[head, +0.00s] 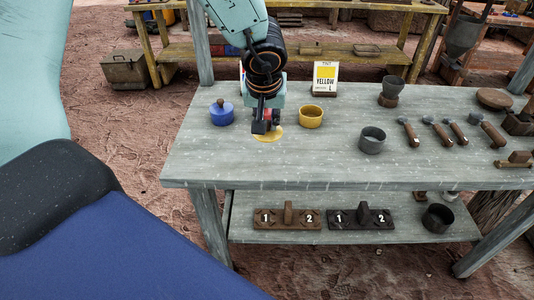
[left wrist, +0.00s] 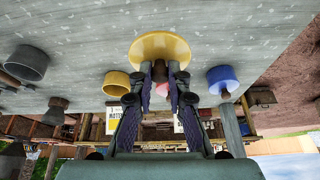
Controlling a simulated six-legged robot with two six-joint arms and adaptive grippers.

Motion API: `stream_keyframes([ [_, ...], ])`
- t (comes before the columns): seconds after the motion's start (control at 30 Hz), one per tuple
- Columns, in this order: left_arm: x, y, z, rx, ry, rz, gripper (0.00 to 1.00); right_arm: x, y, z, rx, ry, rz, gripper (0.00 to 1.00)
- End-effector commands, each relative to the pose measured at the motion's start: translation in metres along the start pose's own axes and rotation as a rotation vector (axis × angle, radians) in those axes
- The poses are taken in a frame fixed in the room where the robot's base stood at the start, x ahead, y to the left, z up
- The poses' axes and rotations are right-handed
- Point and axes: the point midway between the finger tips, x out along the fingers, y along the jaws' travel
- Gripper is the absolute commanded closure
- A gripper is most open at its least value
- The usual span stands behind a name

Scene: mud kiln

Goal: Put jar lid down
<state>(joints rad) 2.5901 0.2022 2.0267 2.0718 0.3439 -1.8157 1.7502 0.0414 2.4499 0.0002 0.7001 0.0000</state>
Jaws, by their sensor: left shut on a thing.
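The yellow jar lid (head: 269,135) is a shallow round disc over the grey table, left of centre in the head view. In the left wrist view the yellow lid (left wrist: 160,45) sits at the fingertips, with its dark knob between them. My left gripper (head: 265,122) is shut on this knob. I cannot tell whether the lid touches the tabletop or hangs just above it. The yellow jar (head: 311,117) stands uncovered to the right of the lid. It also shows in the left wrist view (left wrist: 116,84). My right gripper is out of view.
A blue lidded jar (head: 221,115) stands left of the lid, and a grey pot (head: 372,141) stands to the right. A yellow label card (head: 325,79) is behind. Several tools lie on the table's right side. The front left tabletop (head: 215,160) is clear.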

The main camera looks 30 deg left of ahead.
Motion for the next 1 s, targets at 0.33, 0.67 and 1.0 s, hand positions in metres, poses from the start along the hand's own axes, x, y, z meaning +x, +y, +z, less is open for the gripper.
stream_keyframes([
  [0.33,0.042,0.000,0.021,0.004,-0.001,0.001,1.00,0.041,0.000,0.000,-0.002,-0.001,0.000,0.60],
  [0.67,0.061,-0.001,0.030,0.004,-0.002,0.002,1.00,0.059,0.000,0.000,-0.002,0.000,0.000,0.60],
  [1.0,0.075,-0.001,0.035,0.005,-0.001,0.002,1.00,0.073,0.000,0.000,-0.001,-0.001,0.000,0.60],
])
